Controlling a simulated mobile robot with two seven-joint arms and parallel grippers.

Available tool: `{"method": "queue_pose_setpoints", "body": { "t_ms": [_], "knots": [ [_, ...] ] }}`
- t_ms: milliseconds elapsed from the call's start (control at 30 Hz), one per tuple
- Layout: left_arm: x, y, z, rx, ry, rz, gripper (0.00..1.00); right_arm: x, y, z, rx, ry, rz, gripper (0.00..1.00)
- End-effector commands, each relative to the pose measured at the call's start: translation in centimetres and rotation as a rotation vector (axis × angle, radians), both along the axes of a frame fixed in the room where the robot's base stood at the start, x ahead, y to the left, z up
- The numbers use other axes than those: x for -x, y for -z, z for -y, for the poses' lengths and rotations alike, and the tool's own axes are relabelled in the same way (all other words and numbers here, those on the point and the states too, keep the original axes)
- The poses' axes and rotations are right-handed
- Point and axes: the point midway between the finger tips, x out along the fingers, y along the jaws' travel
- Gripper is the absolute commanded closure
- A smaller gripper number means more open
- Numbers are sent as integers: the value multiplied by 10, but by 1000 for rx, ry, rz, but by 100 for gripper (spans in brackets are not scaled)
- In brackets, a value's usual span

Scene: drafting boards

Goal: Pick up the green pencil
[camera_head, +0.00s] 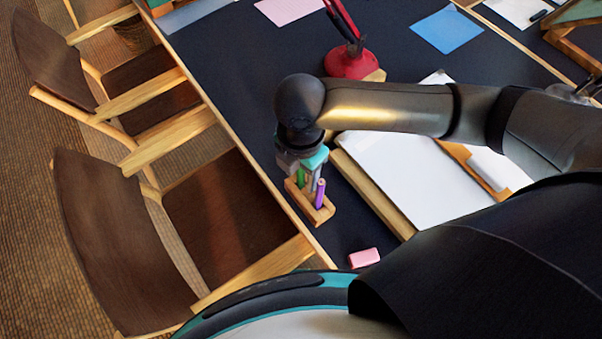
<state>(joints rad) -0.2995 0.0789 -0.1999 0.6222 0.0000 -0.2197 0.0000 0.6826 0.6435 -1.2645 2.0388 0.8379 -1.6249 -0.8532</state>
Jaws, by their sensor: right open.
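The green pencil (301,178) stands upright in a small wooden pencil holder (325,215) near the left edge of the dark table. A purple pencil (320,192) stands in the same holder, nearer to me. My right gripper (304,172) points down over the holder, with its fingers around or beside the green pencil. It is open. The fingers and the wrist hide the pencil's upper part, and I cannot tell whether they touch it. My left gripper is not in view.
A drafting board with white paper (410,175) lies right of the holder, under my right arm. A pink eraser (364,258) lies in front. A red lamp (349,62) stands behind. Wooden chairs (125,245) line the table's left side.

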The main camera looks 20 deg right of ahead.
Motion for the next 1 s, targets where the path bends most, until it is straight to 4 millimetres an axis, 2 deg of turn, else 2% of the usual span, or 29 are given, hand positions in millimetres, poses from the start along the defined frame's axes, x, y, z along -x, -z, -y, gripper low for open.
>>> {"method": "queue_pose_setpoints", "body": {
  "t_ms": [200,667,1000],
  "knots": [
    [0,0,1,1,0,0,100,0,0,0,-1,-1,1,49],
    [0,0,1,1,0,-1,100,0,0,0,-1,0,1,100],
    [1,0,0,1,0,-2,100,0,0,0,-1,0,1,100]
  ]
}}
